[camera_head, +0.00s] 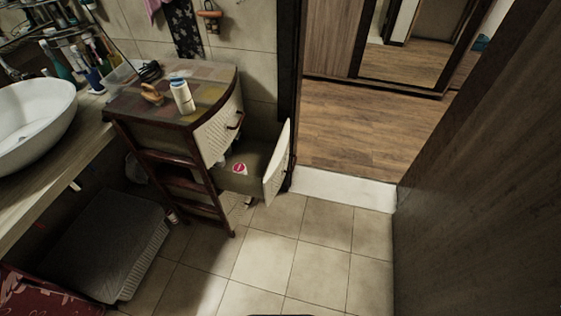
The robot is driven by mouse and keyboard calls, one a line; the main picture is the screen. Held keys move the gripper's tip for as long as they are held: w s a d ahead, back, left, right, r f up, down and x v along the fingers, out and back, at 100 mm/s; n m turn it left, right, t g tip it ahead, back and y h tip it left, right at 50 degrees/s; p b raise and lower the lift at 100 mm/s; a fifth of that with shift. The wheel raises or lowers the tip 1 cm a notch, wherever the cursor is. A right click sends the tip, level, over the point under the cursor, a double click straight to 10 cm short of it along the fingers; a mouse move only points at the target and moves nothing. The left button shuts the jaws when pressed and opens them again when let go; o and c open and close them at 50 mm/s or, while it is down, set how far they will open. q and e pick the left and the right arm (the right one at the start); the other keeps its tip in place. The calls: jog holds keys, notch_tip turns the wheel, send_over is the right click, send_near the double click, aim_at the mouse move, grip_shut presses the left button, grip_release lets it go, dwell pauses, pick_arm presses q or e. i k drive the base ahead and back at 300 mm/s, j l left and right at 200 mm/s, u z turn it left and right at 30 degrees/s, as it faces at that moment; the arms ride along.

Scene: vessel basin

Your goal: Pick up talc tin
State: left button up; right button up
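A white container with a blue top (183,97) stands upright on the checkered top of a small wooden cabinet (135,108); it looks like the talc tin, but its label is too small to read. A tan object (153,94) lies just left of it, and a dark object (150,70) is behind. The cabinet's lower drawer (275,165) is pulled open, with a small pink-and-white round item (239,168) inside. Neither of my grippers shows in this view.
A white basin (32,122) and several toiletries (80,65) are on the counter (75,140) at left. A dark box (105,240) is beneath it. Tiled floor (300,245) is clear in front. A dark door (480,160) stands at right beside the doorway.

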aim_at(183, 97)
jog(key=i+l, duration=0.15)
jog(key=i, duration=0.3)
jog(key=u, duration=1.75)
